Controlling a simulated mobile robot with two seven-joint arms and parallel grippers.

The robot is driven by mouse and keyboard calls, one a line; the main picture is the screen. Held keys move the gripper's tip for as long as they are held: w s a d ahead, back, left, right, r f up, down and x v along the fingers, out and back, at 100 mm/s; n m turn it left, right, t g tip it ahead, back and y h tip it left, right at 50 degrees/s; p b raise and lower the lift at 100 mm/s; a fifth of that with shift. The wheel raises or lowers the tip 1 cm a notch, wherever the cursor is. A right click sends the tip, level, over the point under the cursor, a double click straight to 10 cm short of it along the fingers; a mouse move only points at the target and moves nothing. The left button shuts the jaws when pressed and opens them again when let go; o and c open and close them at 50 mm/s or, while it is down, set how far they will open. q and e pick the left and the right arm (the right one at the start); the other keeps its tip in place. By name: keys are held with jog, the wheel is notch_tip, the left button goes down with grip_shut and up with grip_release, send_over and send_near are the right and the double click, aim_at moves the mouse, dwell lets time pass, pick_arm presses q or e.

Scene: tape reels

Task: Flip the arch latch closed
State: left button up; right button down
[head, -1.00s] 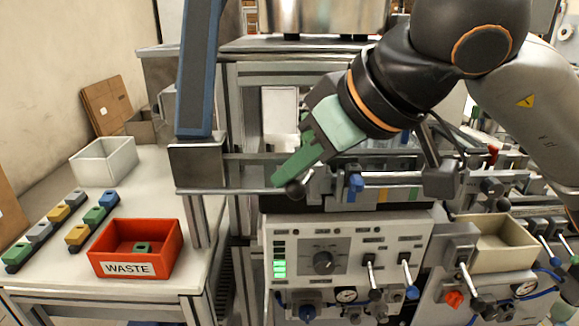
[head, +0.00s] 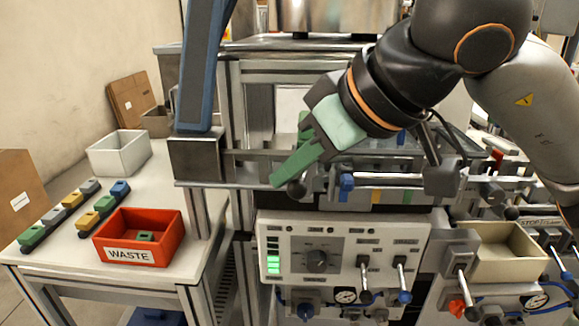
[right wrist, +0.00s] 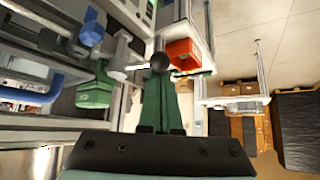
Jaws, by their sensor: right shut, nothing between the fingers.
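My right gripper (head: 280,180) reaches in from the upper right over the machine, with its green fingers shut and nothing held. A dark ball knob (head: 297,188) sits close beside the fingertips. In the right wrist view the knob (right wrist: 160,62) shows just beyond the green fingers (right wrist: 167,90); I cannot tell whether they touch. A small green piece (head: 304,121) stands upright behind the fingers. I cannot tell for sure which part is the arch latch; the knob may belong to it. My left gripper is not in view.
A blue-grey post (head: 205,65) rises from a metal block (head: 195,160) left of the gripper. A red WASTE bin (head: 108,245) and a white bin (head: 100,157) stand on the left table. A control panel (head: 345,245) with levers is below, a beige bin (head: 490,268) at right.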

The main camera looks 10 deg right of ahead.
jog(key=shift+s, duration=0.2)
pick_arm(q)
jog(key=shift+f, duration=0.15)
pick_arm(e)
jog(key=shift+s, duration=0.65)
jog(key=shift+r, duration=0.1)
